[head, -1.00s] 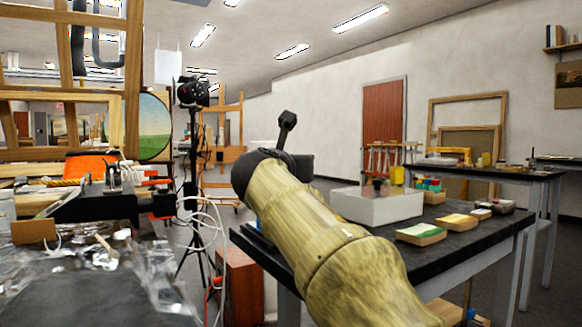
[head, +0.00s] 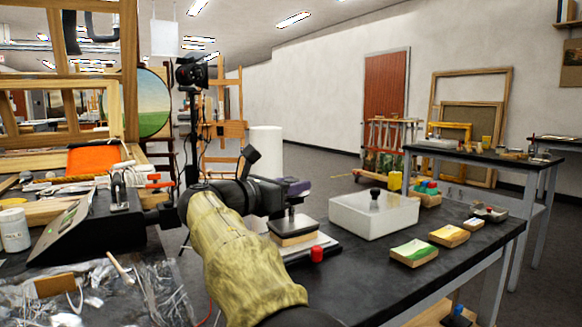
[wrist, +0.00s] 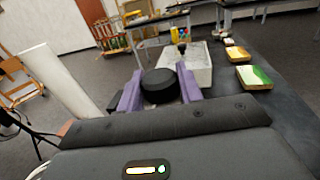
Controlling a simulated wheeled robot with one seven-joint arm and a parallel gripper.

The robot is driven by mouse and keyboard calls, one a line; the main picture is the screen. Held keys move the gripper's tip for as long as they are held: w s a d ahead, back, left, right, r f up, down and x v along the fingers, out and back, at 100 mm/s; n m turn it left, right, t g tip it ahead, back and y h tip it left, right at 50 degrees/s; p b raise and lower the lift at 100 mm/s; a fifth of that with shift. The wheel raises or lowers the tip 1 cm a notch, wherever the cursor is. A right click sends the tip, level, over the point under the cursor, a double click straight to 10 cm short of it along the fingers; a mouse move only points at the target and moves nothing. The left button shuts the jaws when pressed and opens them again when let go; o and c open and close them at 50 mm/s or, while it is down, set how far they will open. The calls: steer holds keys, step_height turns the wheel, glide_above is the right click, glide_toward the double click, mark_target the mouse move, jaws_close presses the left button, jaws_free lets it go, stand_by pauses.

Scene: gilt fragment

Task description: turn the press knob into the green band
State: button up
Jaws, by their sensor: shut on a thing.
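The press (head: 296,238) stands on the black table, with a short post rising from flat plates. Its black round knob (wrist: 160,85) shows in the wrist view between the purple fingers of my gripper. My gripper (head: 297,187) is over the post in the head view and is shut on the knob, one finger on each side. In the head view the fingers and arm hide the knob. I cannot make out the green band or a pointer on the knob in either view.
A red piece (head: 317,254) is at the press's front. A white box (head: 374,215) with a black knob stands to its right. Green and yellow blocks (head: 413,252) lie on the table (head: 390,290). A camera on a stand (head: 192,73) is at left.

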steer(key=shift+r+m+g+h+p, duration=0.2)
steer(key=shift+m+g+h+p, duration=0.35)
steer(key=shift+p, duration=0.95)
steer(key=shift+r+m+g+h+p, duration=0.15)
steer(key=shift+m+g+h+p, duration=0.4)
steer(key=shift+p, duration=0.95)
steer(key=m+g+h+p, duration=0.1)
steer(key=g+p, duration=0.1)
steer(key=p, duration=0.5)
steer(key=m+g+h+p, duration=0.1)
steer(key=m+g+p, duration=0.1)
steer(key=p, duration=0.6)
steer(key=shift+m+g, duration=0.3)
steer(key=shift+g, duration=0.5)
steer(key=p, duration=0.1)
steer(key=m+g+p, duration=0.1)
steer(key=p, duration=0.1)
steer(key=shift+f+h, duration=0.25)
steer(key=shift+h, duration=0.15)
steer(key=shift+f+g+p, duration=0.2)
steer(key=shift+g+p, duration=0.2)
steer(key=shift+p, duration=0.2)
steer(key=o, duration=1)
steer(key=shift+a+r+p, duration=0.1)
steer(key=shift+r+p, duration=0.05)
steer(key=shift+p, duration=0.15)
